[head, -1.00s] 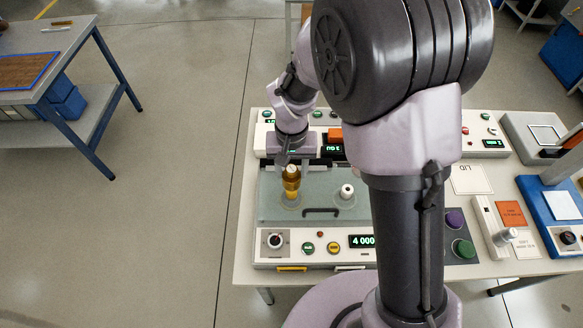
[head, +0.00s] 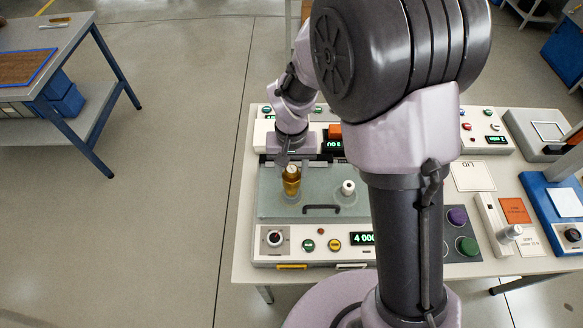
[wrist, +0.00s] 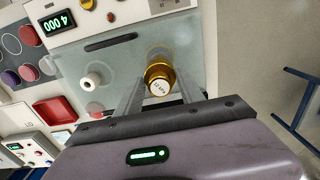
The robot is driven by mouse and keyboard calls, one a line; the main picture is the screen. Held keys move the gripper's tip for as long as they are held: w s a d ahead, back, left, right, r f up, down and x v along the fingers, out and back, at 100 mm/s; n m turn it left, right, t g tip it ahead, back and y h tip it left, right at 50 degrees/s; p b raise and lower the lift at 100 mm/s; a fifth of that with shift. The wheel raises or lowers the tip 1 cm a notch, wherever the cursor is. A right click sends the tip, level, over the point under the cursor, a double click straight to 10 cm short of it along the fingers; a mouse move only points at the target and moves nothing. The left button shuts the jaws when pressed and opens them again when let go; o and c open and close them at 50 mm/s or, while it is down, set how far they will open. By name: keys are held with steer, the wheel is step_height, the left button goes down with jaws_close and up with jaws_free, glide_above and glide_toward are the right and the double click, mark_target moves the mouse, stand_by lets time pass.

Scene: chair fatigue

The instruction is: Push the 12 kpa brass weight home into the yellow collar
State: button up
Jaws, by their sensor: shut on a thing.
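The brass weight (head: 291,175) stands upright at the left of the pale glass lid in the head view. In the wrist view its labelled top (wrist: 159,86) faces me, and the print is hard to read. The yellow collar (head: 291,192) is directly below the weight and mostly hidden by it. A golden rim (wrist: 157,52) shows past the weight in the wrist view. My gripper (wrist: 160,78) is shut on the weight, one finger on each side. I cannot tell how deep the weight sits in the collar.
A white spool-like post (head: 347,188) stands on the lid to the right of the weight. A dark handle (head: 321,209) lies at the lid's front. The front panel carries a knob (head: 274,238), buttons and a green display (head: 363,239).

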steer(key=shift+f+b, duration=0.3)
steer(key=shift+f, duration=0.1)
steer(key=o, duration=1.4)
steer(key=shift+c, duration=0.2)
step_height(320, 180, up, 17)
steer(key=p, duration=0.4)
steer(key=shift+r, duration=0.2)
steer(key=s+d+f+m+t+y+b, duration=0.1)
steer(key=s+d+f+m+t+b, duration=0.1)
steer(key=s+b, duration=0.6)
steer(key=s+d+f+m+t+y+b, duration=0.1)
steer(key=s+d+f+m+t+b, duration=0.1)
steer(key=s+d+f+b, duration=0.4)
steer(key=s+t+b, duration=0.1)
steer(key=s+b, duration=0.2)
steer(key=b, duration=0.1)
steer(key=shift+d+t, duration=0.25)
steer(key=shift+t, duration=0.15)
